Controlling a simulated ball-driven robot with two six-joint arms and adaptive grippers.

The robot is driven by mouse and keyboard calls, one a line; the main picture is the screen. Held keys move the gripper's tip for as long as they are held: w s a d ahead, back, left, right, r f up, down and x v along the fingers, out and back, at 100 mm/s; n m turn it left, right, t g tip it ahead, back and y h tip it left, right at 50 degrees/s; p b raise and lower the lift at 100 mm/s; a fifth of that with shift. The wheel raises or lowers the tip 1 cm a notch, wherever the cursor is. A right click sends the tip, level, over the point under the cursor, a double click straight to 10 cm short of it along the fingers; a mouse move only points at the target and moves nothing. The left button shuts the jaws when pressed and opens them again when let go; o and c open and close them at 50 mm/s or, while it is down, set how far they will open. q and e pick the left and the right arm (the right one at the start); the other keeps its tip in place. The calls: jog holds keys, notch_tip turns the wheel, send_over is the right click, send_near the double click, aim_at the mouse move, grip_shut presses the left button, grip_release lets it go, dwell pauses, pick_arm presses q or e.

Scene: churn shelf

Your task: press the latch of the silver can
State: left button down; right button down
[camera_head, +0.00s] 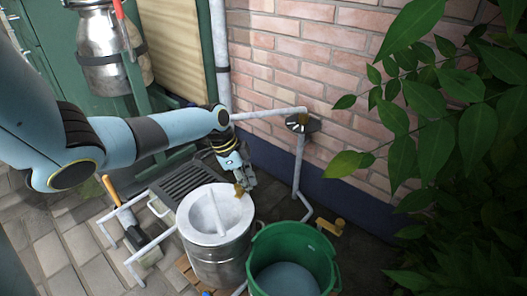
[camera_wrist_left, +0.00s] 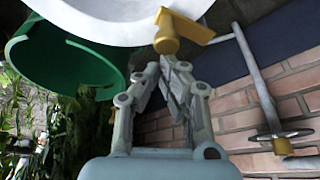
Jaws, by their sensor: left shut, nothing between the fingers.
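My left gripper (camera_head: 246,183) is shut and empty, right at the latch. In the left wrist view its fingertips (camera_wrist_left: 170,68) lie just below the latch; I cannot tell whether they touch. My right gripper is not in view.
A green bucket (camera_head: 262,243) stands close to the can's right side. A dark slatted grate (camera_head: 188,181) lies behind it. A pipe (camera_head: 298,165) runs down the brick wall (camera_head: 280,60). Leaves (camera_head: 440,140) fill the right. Another metal churn (camera_head: 97,35) is at upper left.

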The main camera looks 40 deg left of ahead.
pick_arm(q)
jog(key=shift+s+a, duration=0.2)
jog(key=shift+s, duration=0.05)
jog(key=shift+a, duration=0.1)
jog(key=shift+s+a, duration=0.1)
jog(key=shift+s, duration=0.05)
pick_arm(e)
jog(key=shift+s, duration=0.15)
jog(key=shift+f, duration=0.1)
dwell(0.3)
